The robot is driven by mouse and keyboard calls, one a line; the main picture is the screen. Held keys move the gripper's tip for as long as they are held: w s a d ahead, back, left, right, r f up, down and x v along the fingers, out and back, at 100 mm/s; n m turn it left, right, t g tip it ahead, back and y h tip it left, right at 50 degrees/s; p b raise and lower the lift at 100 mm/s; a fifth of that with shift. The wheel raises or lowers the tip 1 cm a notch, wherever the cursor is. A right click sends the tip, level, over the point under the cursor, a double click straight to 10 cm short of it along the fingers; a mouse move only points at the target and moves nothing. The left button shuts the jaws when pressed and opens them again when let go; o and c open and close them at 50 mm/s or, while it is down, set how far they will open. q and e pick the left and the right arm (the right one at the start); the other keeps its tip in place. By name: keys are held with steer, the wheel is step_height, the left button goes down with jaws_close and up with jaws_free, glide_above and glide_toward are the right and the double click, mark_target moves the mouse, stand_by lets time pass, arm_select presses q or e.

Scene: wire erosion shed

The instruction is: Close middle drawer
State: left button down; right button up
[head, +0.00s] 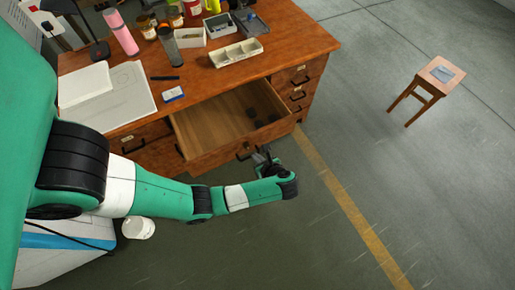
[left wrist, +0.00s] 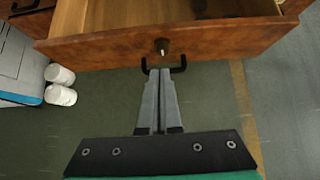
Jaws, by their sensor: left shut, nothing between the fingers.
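The middle drawer (head: 215,117) of the wooden desk (head: 238,79) is pulled out, and its bare wooden inside shows in the head view. A few small dark items (head: 262,118) lie in its right part. In the left wrist view the drawer front (left wrist: 220,42) spans the top, with a dark handle (left wrist: 180,66) and a round knob-like lock (left wrist: 162,46). My left gripper (head: 264,158) is at the drawer front by the handle. Its fingers (left wrist: 158,75) are shut and empty, their tips close to the handle; I cannot tell whether they touch. My right gripper is not in view.
The desktop holds a pink bottle (head: 121,32), a white tray (head: 236,53), papers (head: 105,96) and several jars. A small stool (head: 427,87) stands at the right. A white container (head: 138,228) is on the floor under my left arm.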

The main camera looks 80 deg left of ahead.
mark_target(244, 142)
arm_select(q)
steer(key=a+f, duration=0.1)
steer(key=a, duration=0.1)
steer(key=s+a+f+b, duration=0.1)
steer(key=a+f, duration=0.1)
steer(key=a, duration=0.1)
steer(key=s+a+f+b, duration=0.1)
steer(key=a, duration=0.2)
steer(key=shift+f, duration=0.15)
steer(key=shift+a, duration=0.1)
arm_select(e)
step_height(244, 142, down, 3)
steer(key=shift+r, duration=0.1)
arm_select(q)
steer(key=shift+a, duration=0.1)
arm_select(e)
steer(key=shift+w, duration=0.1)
